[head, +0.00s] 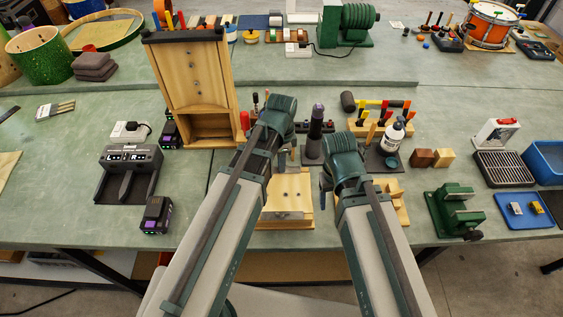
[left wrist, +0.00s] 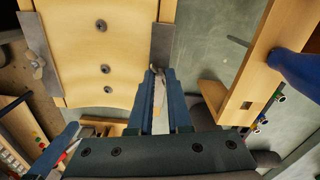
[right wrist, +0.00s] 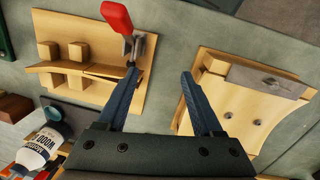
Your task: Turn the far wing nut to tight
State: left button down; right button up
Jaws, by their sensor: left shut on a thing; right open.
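The pale wooden fixture (head: 290,189) lies on the bench between my arms. In the left wrist view its face carries several dark screws and a metal strip at each side. One wing nut (left wrist: 37,67) shows on the left strip, clear of the fingers. My left gripper (head: 283,152) is shut on a narrow silvery piece (left wrist: 159,92) by the end of the other strip, apparently the far wing nut. The fingers hide most of it, so its tightness cannot be read. My right gripper (right wrist: 161,78) is open and empty, between the fixture and a red-handled clamp (right wrist: 117,18).
A white glue bottle (head: 394,134) stands right of my right gripper. A green vise (head: 453,209) is further right. A tall wooden case (head: 190,75) stands behind my left arm. Batteries (head: 156,214) lie at left.

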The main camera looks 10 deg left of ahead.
pick_arm(q)
jog(key=m, duration=1.2)
jog(key=shift+m, duration=0.4)
dwell(0.3)
jog(key=c, duration=0.9)
grip_release()
jog(key=shift+o, duration=0.2)
notch_tip(320, 180, up, 14)
jog(key=p, duration=1.3)
jog(key=shift+p, duration=0.4)
jog(key=shift+f, duration=0.15)
